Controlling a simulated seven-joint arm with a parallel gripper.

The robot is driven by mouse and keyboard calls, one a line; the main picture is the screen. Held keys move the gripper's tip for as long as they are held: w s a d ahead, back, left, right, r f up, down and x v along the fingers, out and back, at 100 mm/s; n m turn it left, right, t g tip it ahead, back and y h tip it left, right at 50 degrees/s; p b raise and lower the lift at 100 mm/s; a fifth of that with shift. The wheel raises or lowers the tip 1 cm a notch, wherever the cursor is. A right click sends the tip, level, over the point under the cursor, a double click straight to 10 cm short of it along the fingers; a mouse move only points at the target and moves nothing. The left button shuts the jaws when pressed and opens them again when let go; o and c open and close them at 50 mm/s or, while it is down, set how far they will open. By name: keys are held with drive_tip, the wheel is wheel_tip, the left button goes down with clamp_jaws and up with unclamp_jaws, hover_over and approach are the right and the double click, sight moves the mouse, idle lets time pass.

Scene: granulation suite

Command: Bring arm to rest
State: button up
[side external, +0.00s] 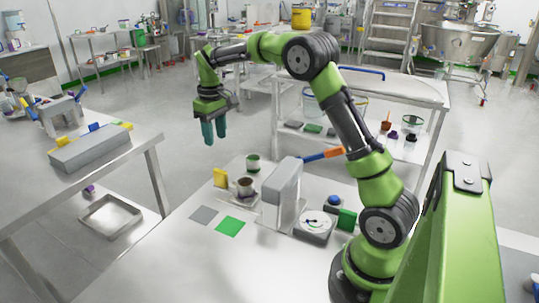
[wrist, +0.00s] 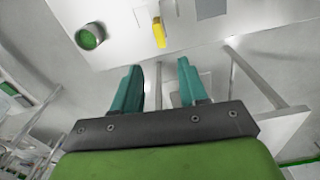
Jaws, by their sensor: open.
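My gripper (side external: 214,131) hangs fingers-down in the air beyond the far edge of the white work table (side external: 160,265). Its two teal fingers are apart, with nothing between them; the wrist view also shows the gripper (wrist: 160,82) open and empty. My green arm arches up from its base at the right of the table.
A side table (side external: 100,165) stands left.

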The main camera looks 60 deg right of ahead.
drive_tip(key=s+a+r+m+t+y, duration=0.1)
drive_tip(key=s+a+r+t, duration=0.2)
drive_tip(key=s+a, duration=0.5)
drive_tip(key=s+a+r+m+t+y, duration=0.1)
drive_tip(key=s+a+r+t, duration=0.3)
drive_tip(key=s, duration=1.2)
drive_tip(key=a+m, duration=0.1)
drive_tip(key=a, duration=0.3)
drive_tip(key=shift+s+a, duration=0.25)
drive_tip(key=shift+a, duration=0.15)
